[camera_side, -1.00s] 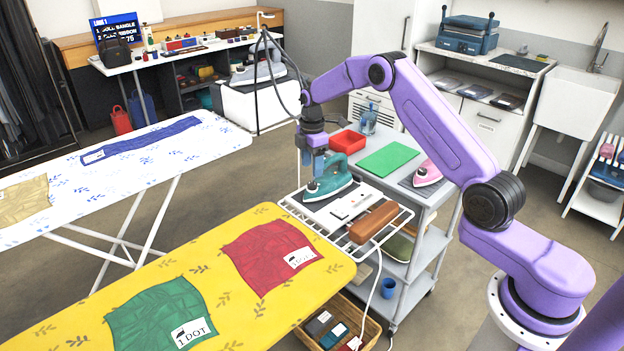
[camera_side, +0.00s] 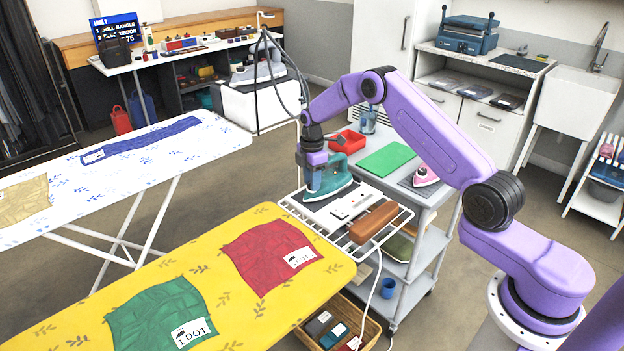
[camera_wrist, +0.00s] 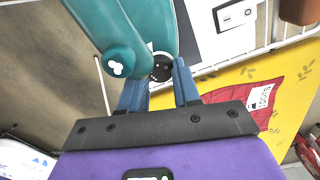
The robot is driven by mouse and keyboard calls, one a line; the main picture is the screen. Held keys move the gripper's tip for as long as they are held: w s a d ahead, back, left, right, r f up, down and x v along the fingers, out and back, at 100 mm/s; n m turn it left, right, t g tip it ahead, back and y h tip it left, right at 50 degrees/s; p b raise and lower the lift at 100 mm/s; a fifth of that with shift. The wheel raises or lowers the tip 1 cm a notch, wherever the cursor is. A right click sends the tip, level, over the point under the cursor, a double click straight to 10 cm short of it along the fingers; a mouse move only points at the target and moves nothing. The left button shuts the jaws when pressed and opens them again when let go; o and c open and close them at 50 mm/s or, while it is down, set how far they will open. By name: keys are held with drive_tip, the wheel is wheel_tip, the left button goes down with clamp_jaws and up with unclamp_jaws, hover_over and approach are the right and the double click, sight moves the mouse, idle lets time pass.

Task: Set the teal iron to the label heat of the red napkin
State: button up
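The teal iron (camera_side: 336,183) stands on the white wire rack at the end of the yellow board. It also fills the top of the wrist view (camera_wrist: 95,25). Its small black dial (camera_wrist: 161,67) with white marks shows there. My gripper (camera_side: 313,188) points down at the iron's left end. In the wrist view the blue fingers (camera_wrist: 161,78) are apart, one on each side of the dial; I cannot tell whether they touch it. The red napkin (camera_side: 268,258) lies on the yellow board with a white label (camera_side: 300,257), whose number is too small to read surely.
A white panel (camera_side: 348,204) and a brown block (camera_side: 374,222) share the rack (camera_side: 345,240) with the iron. A grey cart beyond holds a red tray (camera_side: 347,142), green mat (camera_side: 387,159) and pink iron (camera_side: 425,176). A green napkin (camera_side: 160,315) lies labelled "1 DOT".

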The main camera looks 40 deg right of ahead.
drive_tip(key=shift+m, duration=0.3)
drive_tip(key=m, duration=0.4)
drive_tip(key=o, duration=1.1)
drive_tip(key=shift+r, duration=0.1)
wheel_tip(320, 180, up, 17)
drive_tip(key=shift+r, duration=0.15)
